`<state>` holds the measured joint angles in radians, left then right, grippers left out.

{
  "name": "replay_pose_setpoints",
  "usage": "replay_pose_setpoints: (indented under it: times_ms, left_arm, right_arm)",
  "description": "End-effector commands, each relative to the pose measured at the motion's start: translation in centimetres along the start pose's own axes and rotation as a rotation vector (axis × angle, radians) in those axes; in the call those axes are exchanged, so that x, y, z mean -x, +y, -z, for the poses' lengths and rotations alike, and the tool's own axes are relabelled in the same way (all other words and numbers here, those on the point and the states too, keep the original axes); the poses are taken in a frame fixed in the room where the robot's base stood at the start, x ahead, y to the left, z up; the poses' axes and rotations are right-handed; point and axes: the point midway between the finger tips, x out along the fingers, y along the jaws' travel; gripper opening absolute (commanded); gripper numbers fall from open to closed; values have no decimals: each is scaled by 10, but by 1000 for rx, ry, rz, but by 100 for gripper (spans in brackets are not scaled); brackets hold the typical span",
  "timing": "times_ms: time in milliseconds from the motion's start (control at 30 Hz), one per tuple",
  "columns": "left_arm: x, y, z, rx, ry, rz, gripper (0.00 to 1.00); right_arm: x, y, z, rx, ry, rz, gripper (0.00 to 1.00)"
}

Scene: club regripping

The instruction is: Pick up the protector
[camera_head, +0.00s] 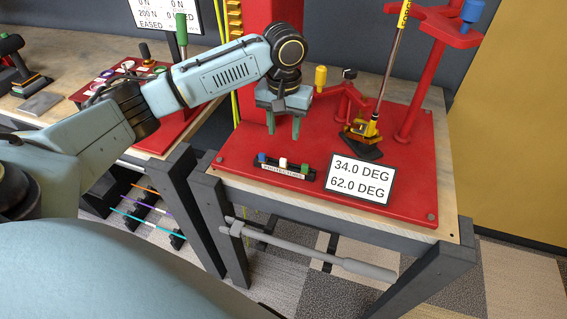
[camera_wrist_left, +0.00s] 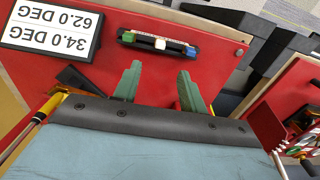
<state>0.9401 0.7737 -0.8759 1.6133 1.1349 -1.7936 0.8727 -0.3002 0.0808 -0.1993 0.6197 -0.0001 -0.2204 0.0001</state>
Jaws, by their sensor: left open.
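The protectors sit in a small black rack (camera_head: 283,173) labelled "PROTECTORS" on the red plate, in front of my left gripper. The rack holds a blue piece (camera_head: 262,157), a white piece (camera_head: 283,162) and a green piece (camera_head: 304,169). The wrist view shows the same green (camera_wrist_left: 128,37), white (camera_wrist_left: 160,43) and blue (camera_wrist_left: 191,51) pieces in a row beyond the fingertips. Which piece is meant, I cannot tell. My left gripper (camera_head: 284,134) points down above the plate, behind the rack. Its green fingers (camera_wrist_left: 158,78) are apart with nothing between them. My right gripper is not visible.
A sign (camera_head: 360,179) reading 34.0 and 62.0 DEG stands right of the rack. A golf club (camera_head: 390,70) stands in a yellow holder (camera_head: 363,128) beside a red post (camera_head: 424,75). A yellow-handled tool (camera_head: 320,78) stands behind. Bare red plate lies around the rack.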

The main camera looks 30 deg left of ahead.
Motion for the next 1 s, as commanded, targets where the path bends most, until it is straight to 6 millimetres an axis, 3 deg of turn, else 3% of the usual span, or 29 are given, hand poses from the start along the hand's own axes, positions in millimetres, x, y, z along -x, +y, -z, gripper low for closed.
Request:
replay_pose_setpoints:
  times_ms: [133, 433, 700, 1000]
  left_arm:
    - [-28, 0, 0, 0, -2, 0, 42]
    - [-52, 0, -2, -2, 0, 0, 42]
    - [-90, 0, -4, -2, 2, 1, 42]
    - [-94, 0, -4, -3, 4, -1, 42]
  right_arm:
    - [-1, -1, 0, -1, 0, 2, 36]
    - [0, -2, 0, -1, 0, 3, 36]
    - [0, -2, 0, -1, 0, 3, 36]
    - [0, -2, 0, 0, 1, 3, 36]
